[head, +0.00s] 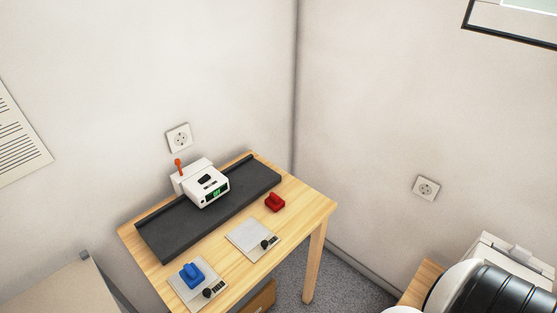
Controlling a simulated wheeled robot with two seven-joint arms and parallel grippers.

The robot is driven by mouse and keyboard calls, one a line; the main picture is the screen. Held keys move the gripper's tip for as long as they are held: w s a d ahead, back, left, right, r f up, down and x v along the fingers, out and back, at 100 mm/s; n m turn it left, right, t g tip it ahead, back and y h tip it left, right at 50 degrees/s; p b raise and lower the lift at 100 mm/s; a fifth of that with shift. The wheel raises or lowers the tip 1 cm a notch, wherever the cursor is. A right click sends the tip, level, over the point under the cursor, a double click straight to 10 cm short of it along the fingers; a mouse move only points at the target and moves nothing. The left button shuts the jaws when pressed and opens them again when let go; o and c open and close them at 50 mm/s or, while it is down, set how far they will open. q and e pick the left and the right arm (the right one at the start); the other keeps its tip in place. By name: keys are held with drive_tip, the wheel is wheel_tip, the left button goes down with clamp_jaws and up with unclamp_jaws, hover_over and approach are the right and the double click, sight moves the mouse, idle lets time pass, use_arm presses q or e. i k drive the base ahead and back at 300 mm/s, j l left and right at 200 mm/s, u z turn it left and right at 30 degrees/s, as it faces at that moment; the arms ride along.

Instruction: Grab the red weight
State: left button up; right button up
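The red weight (275,202) is a small block with a raised top grip. In the head view it sits on the wooden table (312,207), near the table's right side, beside the right end of a dark mat. Nothing covers it and no gripper touches it. A black and white arm part (490,292) shows at the lower right; it is probably my own. Neither gripper's fingers show in the head view.
A white device (207,184) with a green display stands on the dark mat (160,240). A blue weight (192,273) sits on a scale-like plate (184,293). A second, empty plate (247,240) lies near the red weight. Walls meet behind the table.

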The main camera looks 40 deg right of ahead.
sight(276, 204)
drive_tip(key=z, duration=1.1)
